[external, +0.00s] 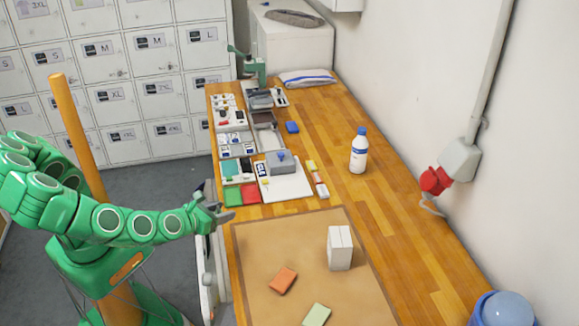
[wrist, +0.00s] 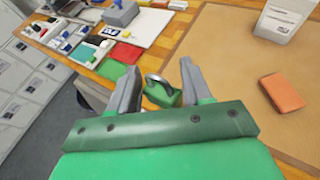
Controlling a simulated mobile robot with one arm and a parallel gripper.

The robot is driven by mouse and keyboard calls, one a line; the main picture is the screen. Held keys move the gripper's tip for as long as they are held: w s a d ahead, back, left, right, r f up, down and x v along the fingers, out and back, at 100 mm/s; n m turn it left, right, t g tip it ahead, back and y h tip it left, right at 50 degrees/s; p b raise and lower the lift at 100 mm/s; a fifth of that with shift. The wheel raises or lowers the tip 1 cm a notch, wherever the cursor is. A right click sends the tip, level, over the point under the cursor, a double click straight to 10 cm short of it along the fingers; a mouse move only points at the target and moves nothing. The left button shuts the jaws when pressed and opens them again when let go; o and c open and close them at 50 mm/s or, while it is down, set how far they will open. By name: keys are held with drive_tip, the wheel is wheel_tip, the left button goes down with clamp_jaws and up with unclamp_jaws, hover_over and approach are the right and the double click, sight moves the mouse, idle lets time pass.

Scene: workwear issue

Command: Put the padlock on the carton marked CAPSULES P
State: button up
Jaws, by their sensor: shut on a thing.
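My gripper (wrist: 161,72) is shut on a green padlock (wrist: 162,97) with a grey shackle, which shows between the fingers in the wrist view. In the external view my gripper (external: 215,211) is at the table's left edge, near the red and green squares; the padlock cannot be made out there. On the brown mat (external: 285,240) are a white upright carton (external: 339,249), a flat orange box (external: 282,280) and a pale green box (external: 316,315). The white carton (wrist: 284,17) and orange box (wrist: 283,92) also show in the wrist view. I cannot read which is marked CAPSULES P.
Trays of small items (external: 236,146) line the table's left side, by a white board (external: 285,186) bearing a grey box (external: 280,163). A white bottle with a blue cap (external: 358,155) stands farther right. Much of the mat is bare. Lockers stand behind.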

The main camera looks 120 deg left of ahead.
drive_tip(key=w+a+r, duration=0.4)
drive_tip(key=w+r, duration=0.2)
drive_tip(key=w, duration=0.4)
drive_tip(key=w+a+r, duration=0.5)
drive_tip(key=w, duration=0.4)
hover_over(342, 235)
drive_tip(key=s, duration=0.1)
drive_tip(key=f, duration=0.8)
drive_tip(key=shift+s+d, duration=0.2)
drive_tip(key=shift+d, duration=0.05)
drive_tip(key=shift+w+a+f, duration=0.2)
drive_tip(key=shift+w+f, duration=0.4)
drive_tip(key=shift+f, duration=0.05)
drive_tip(key=shift+w+a+f, duration=0.1)
drive_tip(key=shift+w+f, duration=0.1)
drive_tip(key=shift+f, duration=1.55)
drive_tip(key=shift+f, duration=0.1)
